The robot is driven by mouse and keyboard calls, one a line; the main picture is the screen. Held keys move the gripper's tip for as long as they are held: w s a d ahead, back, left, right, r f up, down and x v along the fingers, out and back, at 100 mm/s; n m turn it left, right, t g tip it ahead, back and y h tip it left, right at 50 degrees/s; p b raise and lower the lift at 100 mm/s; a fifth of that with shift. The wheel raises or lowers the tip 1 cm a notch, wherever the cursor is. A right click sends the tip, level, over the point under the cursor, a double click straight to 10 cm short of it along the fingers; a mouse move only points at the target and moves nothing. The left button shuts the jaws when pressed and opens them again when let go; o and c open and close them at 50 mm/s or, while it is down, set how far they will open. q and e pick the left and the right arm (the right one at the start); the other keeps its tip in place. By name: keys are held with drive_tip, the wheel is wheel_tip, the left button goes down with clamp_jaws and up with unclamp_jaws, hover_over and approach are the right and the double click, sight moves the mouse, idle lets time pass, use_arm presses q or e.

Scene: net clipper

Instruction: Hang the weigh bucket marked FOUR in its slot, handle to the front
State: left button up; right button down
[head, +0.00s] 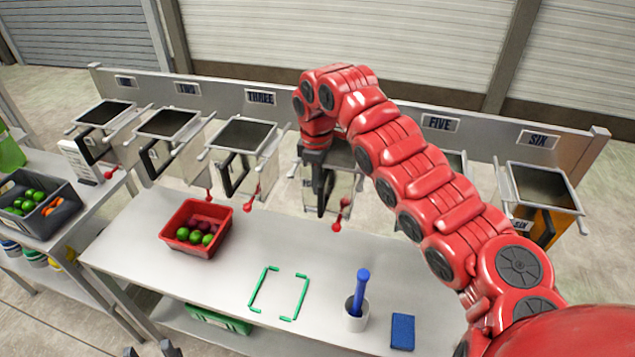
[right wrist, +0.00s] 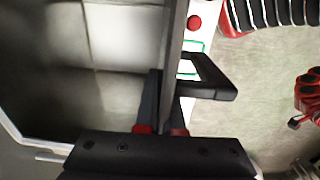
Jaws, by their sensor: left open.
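The weigh bucket (head: 342,192) is a grey metal box under my right gripper, in the gap between the THREE and FIVE stations. Its black handle (head: 322,192) faces the front, and its label is too small to read. My right gripper (head: 316,160) points down at the handle. My left gripper (head: 150,351) is open and empty at the bottom edge.
Bucket THREE (head: 262,165) hangs to the left and bucket SIX (head: 545,190) far right. Red levers stick out below. The bench (head: 135,235) holds a red crate (head: 179,246) of fruit, green corner marks (head: 258,285), a cup (head: 355,318) with a blue-handled tool, and a blue block (head: 402,331).

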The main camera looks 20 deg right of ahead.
drive_tip(key=c, duration=1)
unclamp_jaws()
drive_tip(key=shift+o, duration=0.2)
drive_tip(key=shift+r, duration=0.2)
wheel_tip(320, 180, up, 12)
drive_tip(key=p, duration=0.6)
drive_tip(key=shift+s+f, duration=0.15)
drive_tip(key=shift+a, duration=0.15)
